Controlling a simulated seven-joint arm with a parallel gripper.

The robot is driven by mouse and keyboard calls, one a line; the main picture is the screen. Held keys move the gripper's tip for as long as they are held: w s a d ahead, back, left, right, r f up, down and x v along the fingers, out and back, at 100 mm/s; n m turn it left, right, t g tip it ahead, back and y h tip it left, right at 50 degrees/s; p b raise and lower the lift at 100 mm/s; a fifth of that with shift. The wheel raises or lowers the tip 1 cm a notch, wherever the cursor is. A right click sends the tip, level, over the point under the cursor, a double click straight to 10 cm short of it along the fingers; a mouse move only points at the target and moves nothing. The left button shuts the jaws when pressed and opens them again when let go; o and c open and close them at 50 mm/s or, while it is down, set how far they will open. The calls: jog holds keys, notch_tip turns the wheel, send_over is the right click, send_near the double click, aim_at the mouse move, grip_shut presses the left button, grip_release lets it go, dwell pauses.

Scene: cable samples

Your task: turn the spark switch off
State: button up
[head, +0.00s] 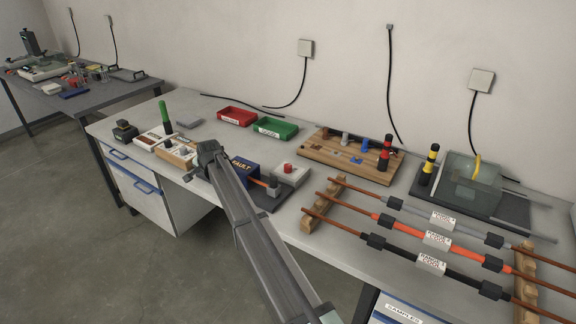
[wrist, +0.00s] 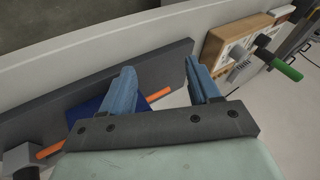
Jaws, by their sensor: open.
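No label reading "spark" is legible, so I cannot tell for certain which item is the spark switch. A wooden box with a white labelled face (head: 178,151) stands left of my gripper (head: 205,165) on the bench. In the wrist view this box (wrist: 238,45) is at upper right, with a grey ribbed part (wrist: 238,71) sticking out beside it. My gripper (wrist: 160,66) is open and empty, with its blue fingers apart from the box. A blue box marked FAULT (head: 243,172) is on a dark board, partly hidden by my arm. An orange cable (wrist: 158,95) passes behind my fingers.
A green upright handle (head: 164,116) stands behind the white-faced boxes. A grey box with a red button (head: 287,168) is right of my arm. Red (head: 237,116) and green (head: 275,129) trays lie behind. Cable samples on wooden racks (head: 322,204) fill the right side.

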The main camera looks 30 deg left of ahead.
aim_at(288, 165)
jog(key=w+r, duration=0.2)
jog(key=w, duration=0.1)
jog(key=w+d+r+h, duration=0.1)
jog(key=w+r, duration=0.1)
jog(key=w, duration=0.1)
jog(key=w+d+r+h, duration=0.1)
jog(key=w+r, duration=0.2)
jog(key=shift+w+d, duration=0.2)
jog(key=shift+w, duration=0.2)
jog(key=shift+g+h, duration=0.3)
jog(key=shift+h, duration=0.3)
jog(key=w+d, duration=0.1)
jog(key=w+d+r, duration=0.1)
jog(key=w, duration=0.1)
jog(key=w+d, duration=0.1)
jog(key=shift+w+d+r, duration=0.3)
jog(key=shift+d+r, duration=0.1)
jog(key=w+d+r+g+h, duration=0.2)
jog(key=w+d+h, duration=0.1)
jog(key=w+d, duration=0.9)
jog(key=shift+n, duration=0.4)
jog(key=f, duration=0.4)
jog(key=s+d+f, duration=0.1)
jog(key=f, duration=0.8)
jog(key=shift+s+d+f, duration=0.25)
jog(key=shift+s+d, duration=0.1)
jog(key=shift+d, duration=0.05)
jog(key=c, duration=1)
jog(key=shift+c, duration=0.2)
